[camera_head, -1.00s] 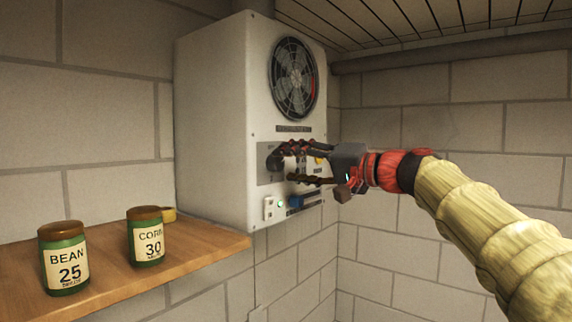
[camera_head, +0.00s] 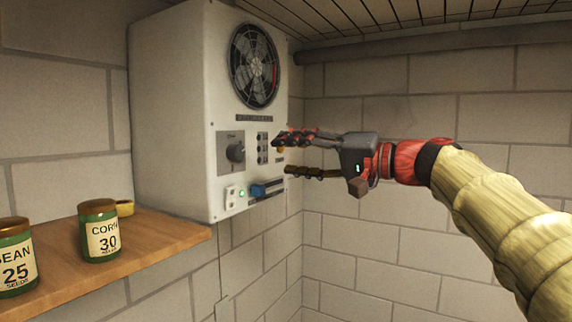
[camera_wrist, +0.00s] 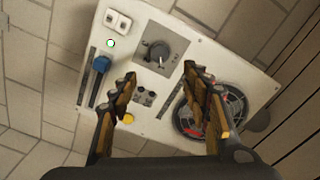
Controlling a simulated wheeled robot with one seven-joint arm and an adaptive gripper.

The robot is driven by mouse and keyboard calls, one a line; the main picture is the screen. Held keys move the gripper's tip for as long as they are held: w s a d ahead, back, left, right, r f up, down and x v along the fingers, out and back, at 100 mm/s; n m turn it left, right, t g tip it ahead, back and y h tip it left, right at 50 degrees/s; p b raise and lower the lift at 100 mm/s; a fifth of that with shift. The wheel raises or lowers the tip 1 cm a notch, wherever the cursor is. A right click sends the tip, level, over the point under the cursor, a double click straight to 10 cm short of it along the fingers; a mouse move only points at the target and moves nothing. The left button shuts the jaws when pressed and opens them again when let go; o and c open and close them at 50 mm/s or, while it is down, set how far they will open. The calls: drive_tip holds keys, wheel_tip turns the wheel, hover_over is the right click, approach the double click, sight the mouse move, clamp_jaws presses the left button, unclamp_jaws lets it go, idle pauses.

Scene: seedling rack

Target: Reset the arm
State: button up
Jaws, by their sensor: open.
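My gripper (camera_head: 284,155) is open and empty in the head view, just to the right of the white control box's front panel. Its two fingers point left toward the panel and stand apart from the dark knob (camera_head: 236,152). In the wrist view my gripper (camera_wrist: 158,82) shows both fingers spread, with the knob (camera_wrist: 157,53) beyond and between the fingertips and nothing held. The yellow part of the panel (camera_wrist: 128,118) shows beside one finger. My arm reaches in from the right.
The white box (camera_head: 165,120) carries a fan (camera_head: 254,65), a blue slider (camera_head: 258,190) and a green light (camera_head: 241,194). A wooden shelf (camera_head: 165,243) at lower left holds a corn can (camera_head: 100,232) and a bean can (camera_head: 14,258). Brick walls enclose the corner; the space below my arm is clear.

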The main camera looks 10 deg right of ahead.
drive_tip(key=s+d+f+m+g+h+b, duration=0.1)
drive_tip(key=d+f+m+h, duration=0.2)
drive_tip(key=f, duration=1)
drive_tip(key=s+d+f+g+h, duration=0.2)
drive_tip(key=f+h, duration=0.2)
drive_tip(key=f, duration=0.9)
drive_tip(key=s+d+f+n+h+b, duration=0.1)
drive_tip(key=s+f+h+b, duration=0.1)
drive_tip(key=s+f, duration=0.7)
drive_tip(key=s+d+f+n+g+h+b, duration=0.1)
drive_tip(key=s+d+f+n+h+b, duration=0.1)
drive_tip(key=s+f+b, duration=0.3)
drive_tip(key=s+d+f+n+g+h+b, duration=0.1)
drive_tip(key=s+f+h+b, duration=0.2)
drive_tip(key=s+f, duration=1.1)
drive_tip(key=shift+d+f+n, duration=0.25)
drive_tip(key=shift+f+n, duration=0.05)
drive_tip(key=shift+f, duration=2.3)
